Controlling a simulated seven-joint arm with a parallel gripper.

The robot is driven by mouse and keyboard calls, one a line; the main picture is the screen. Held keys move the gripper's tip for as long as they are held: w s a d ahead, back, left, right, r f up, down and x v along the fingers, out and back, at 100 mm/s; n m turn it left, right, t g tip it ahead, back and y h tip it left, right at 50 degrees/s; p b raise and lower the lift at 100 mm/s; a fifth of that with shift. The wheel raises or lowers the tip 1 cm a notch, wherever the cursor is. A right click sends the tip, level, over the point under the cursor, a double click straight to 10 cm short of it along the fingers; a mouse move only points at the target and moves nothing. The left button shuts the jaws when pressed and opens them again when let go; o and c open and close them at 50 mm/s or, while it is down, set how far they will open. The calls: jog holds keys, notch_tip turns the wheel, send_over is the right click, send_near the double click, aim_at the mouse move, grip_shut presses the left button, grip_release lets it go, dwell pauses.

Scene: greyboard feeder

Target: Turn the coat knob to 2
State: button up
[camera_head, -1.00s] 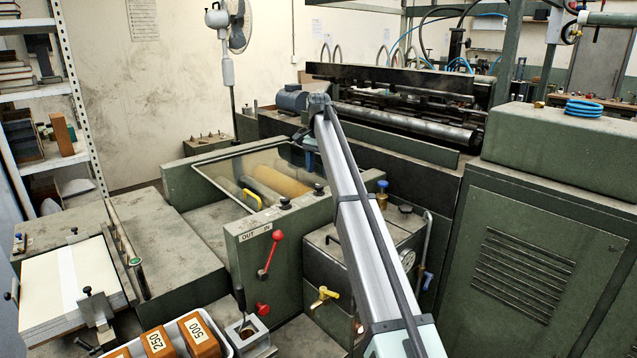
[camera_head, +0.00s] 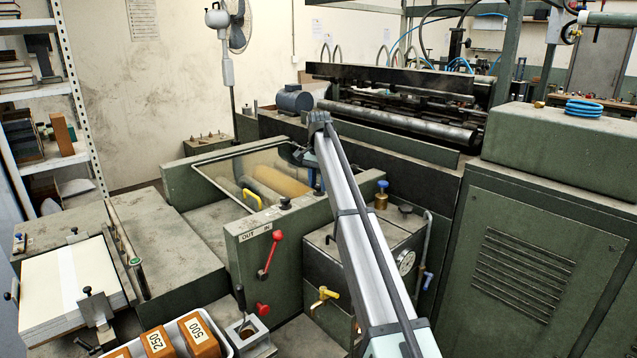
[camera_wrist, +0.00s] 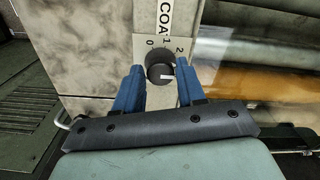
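The coat knob (camera_wrist: 158,66) is a small black round knob on a pale plate in the wrist view. The plate carries the marks 0, 1 and 2 and a partly cut-off word starting "COA". A short white line on the knob points right, below the 2. My gripper (camera_wrist: 161,72) has its two blue fingertips on either side of the knob, with a gap about as wide as the knob. I cannot tell whether the fingers touch it. In the head view my arm hides the knob and most of the gripper (camera_head: 310,160).
A glass-covered bay with rollers (camera_head: 255,175) lies left of my arm. A red lever (camera_head: 270,255) and a yellow tap (camera_head: 323,296) stick out of the green machine front. A tray with numbered wooden blocks (camera_head: 200,335) stands at the bottom.

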grip_shut()
jog(key=n, duration=0.4)
jog(key=shift+d+n, duration=0.1)
jog(key=shift+n, duration=1.7)
jog(key=shift+o, duration=1.8)
grip_release()
jog(key=shift+r, duration=0.15)
